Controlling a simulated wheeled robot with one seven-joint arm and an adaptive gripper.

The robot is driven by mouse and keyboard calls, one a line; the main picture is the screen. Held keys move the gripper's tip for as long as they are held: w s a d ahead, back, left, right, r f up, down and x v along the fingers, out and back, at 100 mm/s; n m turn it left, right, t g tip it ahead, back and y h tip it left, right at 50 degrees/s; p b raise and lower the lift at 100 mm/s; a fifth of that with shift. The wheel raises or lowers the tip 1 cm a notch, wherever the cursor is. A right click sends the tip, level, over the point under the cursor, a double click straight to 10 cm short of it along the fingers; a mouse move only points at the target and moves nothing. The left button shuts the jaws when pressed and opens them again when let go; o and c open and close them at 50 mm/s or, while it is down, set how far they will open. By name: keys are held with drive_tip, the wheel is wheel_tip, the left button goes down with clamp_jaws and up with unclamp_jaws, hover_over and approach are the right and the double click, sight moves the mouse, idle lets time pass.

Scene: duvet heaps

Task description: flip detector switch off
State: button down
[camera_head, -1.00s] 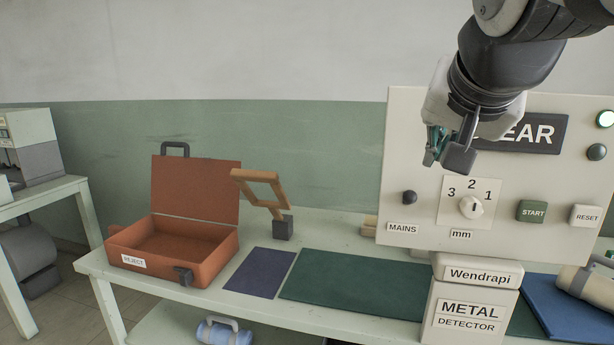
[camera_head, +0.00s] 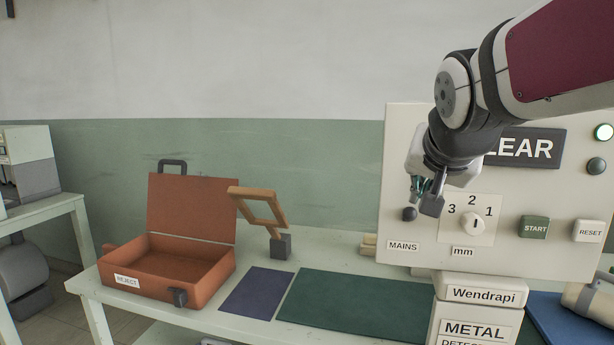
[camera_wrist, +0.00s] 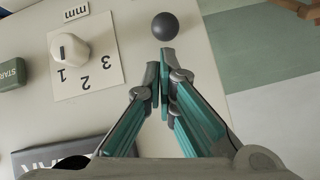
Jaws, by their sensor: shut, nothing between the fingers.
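The detector panel (camera_head: 510,255) is a cream upright board with a dark round MAINS switch knob (camera_head: 409,214) above a MAINS label (camera_head: 403,246). My gripper (camera_head: 425,204) is in front of the panel, just above and right of the knob in the head view. In the wrist view the dark ball-shaped knob (camera_wrist: 165,26) lies just beyond my shut, empty fingertips (camera_wrist: 161,58), with a small gap in the picture. Whether they touch in depth I cannot tell. The arm hides part of the display (camera_head: 528,148), which shows "...LEAR".
Close to the switch are a white dial (camera_head: 474,223) marked 1, 2, 3, a green START button (camera_head: 533,227) and a white RESET button (camera_head: 588,231). An open orange REJECT case (camera_head: 165,285) stands at the left of the table.

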drive_tip(key=shift+w+d+f, duration=0.1)
drive_tip(key=shift+w+f, duration=0.15)
drive_tip(key=shift+w, duration=0.05)
drive_tip(key=shift+s+a+f+t+h+b, duration=0.1)
drive_tip(key=shift+s+f+t+h+b, duration=0.3)
drive_tip(key=shift+b, duration=1.2)
drive_tip(key=shift+s+a+f+t+b, duration=0.1)
drive_tip(key=shift+t+b, duration=0.5)
drive_tip(key=shift+b, duration=1.3)
drive_tip(key=shift+s+a+f+t+h+b, duration=0.15)
drive_tip(key=shift+s+f+t+b, duration=0.4)
drive_tip(key=shift+b, duration=2.25)
drive_tip(key=shift+s+a+f+t+h+b, duration=0.15)
drive_tip(key=shift+f+t+b, duration=0.7)
drive_tip(key=shift+b, duration=1.95)
drive_tip(key=shift+s+a+f+t+h+b, duration=0.15)
drive_tip(key=shift+s+f+t+b, duration=0.45)
drive_tip(key=shift+b, duration=2.2)
drive_tip(key=shift+w+d+f, duration=0.1)
drive_tip(key=shift+w+f, duration=0.05)
drive_tip(key=shift+f, duration=0.2)
